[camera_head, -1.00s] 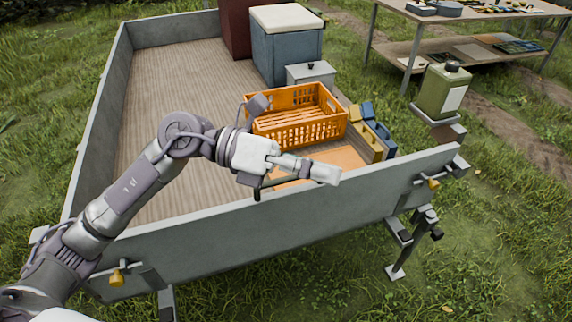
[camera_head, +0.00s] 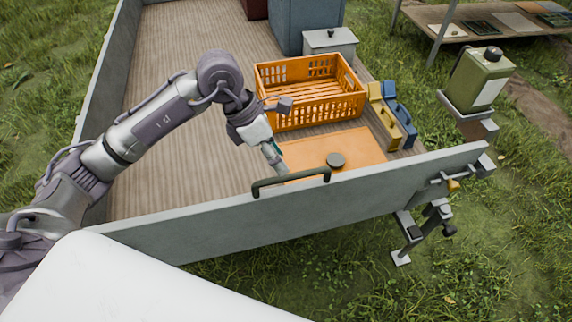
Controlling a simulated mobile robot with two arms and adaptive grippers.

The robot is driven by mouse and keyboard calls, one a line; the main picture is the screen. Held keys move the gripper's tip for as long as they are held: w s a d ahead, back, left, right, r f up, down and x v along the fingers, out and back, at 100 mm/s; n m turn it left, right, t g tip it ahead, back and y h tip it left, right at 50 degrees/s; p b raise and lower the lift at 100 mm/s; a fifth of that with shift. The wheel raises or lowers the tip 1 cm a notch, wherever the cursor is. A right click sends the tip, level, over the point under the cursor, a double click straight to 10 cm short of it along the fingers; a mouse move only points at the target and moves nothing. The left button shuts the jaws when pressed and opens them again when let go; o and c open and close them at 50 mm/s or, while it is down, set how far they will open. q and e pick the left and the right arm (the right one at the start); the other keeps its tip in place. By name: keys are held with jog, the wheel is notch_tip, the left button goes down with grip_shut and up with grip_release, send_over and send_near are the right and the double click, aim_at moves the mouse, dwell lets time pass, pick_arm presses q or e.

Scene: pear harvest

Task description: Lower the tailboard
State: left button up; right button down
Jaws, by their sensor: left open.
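The grey tailboard (camera_head: 350,205) stands upright across the near end of the trailer bed. A dark bar handle (camera_head: 291,182) sits on its top edge, near the middle. My left gripper (camera_head: 275,160) is open, just behind the handle on the bed side, pointing down toward it. I cannot tell whether it touches the handle. A latch with a yellow knob (camera_head: 453,185) shows at the tailboard's right end. The tailboard's left end is hidden behind my arm and a white part at the bottom. My right gripper is not in view.
Behind the tailboard, the bed holds an orange flat board (camera_head: 350,147) with a dark round knob, an orange crate (camera_head: 310,92), and yellow and blue cases (camera_head: 383,117). A green canister (camera_head: 477,80) stands outside on the right. Grass lies open in front.

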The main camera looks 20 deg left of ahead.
aim_at(288, 175)
pick_arm(q)
jog(key=x, duration=0.3)
jog(key=shift+s+d+f+p, duration=0.1)
jog(key=shift+d+f+p, duration=0.1)
jog(key=shift+f+p, duration=0.1)
jog(key=shift+d+f, duration=0.1)
jog(key=shift+f, duration=0.25)
jog(key=c, duration=0.8)
grip_shut()
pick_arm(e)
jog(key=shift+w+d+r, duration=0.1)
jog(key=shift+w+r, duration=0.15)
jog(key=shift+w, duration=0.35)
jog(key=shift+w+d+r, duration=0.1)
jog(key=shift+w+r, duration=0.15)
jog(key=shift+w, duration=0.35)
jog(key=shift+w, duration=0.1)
